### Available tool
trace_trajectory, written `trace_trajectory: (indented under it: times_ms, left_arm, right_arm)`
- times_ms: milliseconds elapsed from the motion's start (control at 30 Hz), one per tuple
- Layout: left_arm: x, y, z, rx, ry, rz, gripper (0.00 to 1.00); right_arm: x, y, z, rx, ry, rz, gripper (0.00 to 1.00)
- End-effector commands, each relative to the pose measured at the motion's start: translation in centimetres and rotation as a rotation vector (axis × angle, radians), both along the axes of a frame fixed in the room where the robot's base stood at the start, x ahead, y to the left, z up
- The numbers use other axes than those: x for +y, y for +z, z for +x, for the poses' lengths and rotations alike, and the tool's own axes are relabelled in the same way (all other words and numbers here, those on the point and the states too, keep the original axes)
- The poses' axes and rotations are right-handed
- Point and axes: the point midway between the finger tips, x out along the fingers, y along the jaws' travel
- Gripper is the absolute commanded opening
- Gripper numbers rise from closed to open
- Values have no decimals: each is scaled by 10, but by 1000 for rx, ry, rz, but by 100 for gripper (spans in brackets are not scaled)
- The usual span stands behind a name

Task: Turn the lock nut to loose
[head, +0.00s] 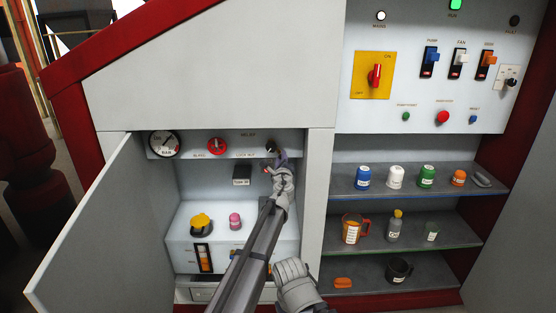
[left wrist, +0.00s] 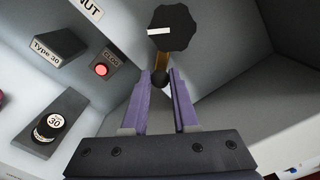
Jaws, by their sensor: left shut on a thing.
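The lock nut is a black, many-sided knob (left wrist: 171,27) with a white pointer mark and a brass lever ending in a black ball (left wrist: 160,77). In the head view the knob (head: 270,143) is small and partly covered, at the right end of the upper panel in the open cabinet. My left gripper (head: 280,157) is right at it. In the left wrist view the purple fingers (left wrist: 164,98) are shut on the ball end of the lever, one on each side. The white mark points left in that view.
A gauge (head: 163,144) and a red bleed knob (head: 216,146) sit left on the same panel. Below are a Type 30 block (head: 241,175), a yellow knob (head: 201,222) and a pink knob (head: 235,220). The cabinet door (head: 100,235) stands open. The cabinet's right wall is close to my gripper.

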Motion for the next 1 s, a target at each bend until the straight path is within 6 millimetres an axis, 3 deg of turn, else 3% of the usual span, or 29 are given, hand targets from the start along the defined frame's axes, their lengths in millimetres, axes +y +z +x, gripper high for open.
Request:
trace_trajectory:
  times_ms: [400, 967, 1000]
  left_arm:
    - [-7, 8, 0, -1, 1, -182, 0]
    - [-8, 8, 0, 0, 1, -212, 0]
    - [-8, 8, 0, 0, 1, -212, 29]
  right_arm:
    - [0, 8, 0, 0, 0, 0, 50]
    - [0, 8, 0, 0, 0, 0, 50]
    - [0, 8, 0, 0, 0, 0, 50]
